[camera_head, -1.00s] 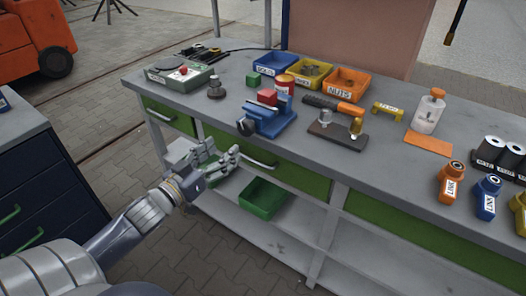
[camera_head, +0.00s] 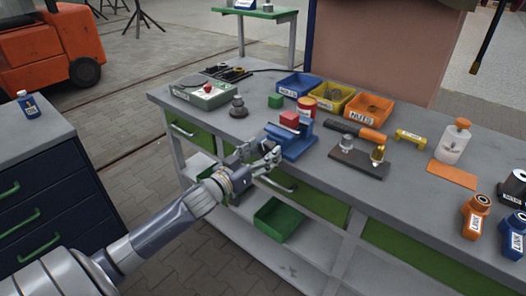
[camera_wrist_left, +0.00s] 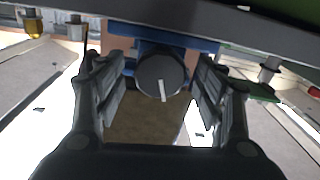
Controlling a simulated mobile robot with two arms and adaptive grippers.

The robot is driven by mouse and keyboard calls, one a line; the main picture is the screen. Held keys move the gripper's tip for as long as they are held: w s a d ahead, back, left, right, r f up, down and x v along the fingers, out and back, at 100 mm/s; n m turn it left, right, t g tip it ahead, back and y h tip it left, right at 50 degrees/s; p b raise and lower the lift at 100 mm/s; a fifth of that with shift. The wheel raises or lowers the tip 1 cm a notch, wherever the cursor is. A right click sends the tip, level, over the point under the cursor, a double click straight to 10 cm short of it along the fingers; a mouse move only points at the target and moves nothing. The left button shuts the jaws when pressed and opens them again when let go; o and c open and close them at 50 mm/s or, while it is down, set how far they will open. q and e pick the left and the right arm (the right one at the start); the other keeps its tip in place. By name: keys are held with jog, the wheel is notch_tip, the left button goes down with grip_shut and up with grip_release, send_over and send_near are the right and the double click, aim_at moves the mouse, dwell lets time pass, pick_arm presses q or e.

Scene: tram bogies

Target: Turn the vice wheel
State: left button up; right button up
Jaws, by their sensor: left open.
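The blue vice (camera_head: 293,144) sits at the front edge of the workbench, with a red block (camera_head: 289,119) at its top. In the left wrist view the vice wheel (camera_wrist_left: 162,76) is a dark round knob with a white line pointing down. My left gripper (camera_head: 266,157) is at the bench's front edge, just in front of the vice, and hides the wheel in the head view. In the left wrist view the gripper (camera_wrist_left: 160,88) is open, with one finger on each side of the wheel. Whether they touch it is unclear. My right gripper is not in view.
The workbench (camera_head: 425,205) holds a control box (camera_head: 203,92), blue, yellow and orange bins (camera_head: 367,107), a board with two fittings (camera_head: 358,160) and a bottle (camera_head: 453,142). A green tray (camera_head: 279,219) is on the lower shelf. A drawer cabinet (camera_head: 45,190) stands at left.

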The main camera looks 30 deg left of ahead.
pick_arm(q)
jog(key=shift+w, duration=0.25)
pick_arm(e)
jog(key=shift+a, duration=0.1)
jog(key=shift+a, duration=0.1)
pick_arm(q)
jog(key=shift+c, duration=0.9)
jog(key=c, duration=0.9)
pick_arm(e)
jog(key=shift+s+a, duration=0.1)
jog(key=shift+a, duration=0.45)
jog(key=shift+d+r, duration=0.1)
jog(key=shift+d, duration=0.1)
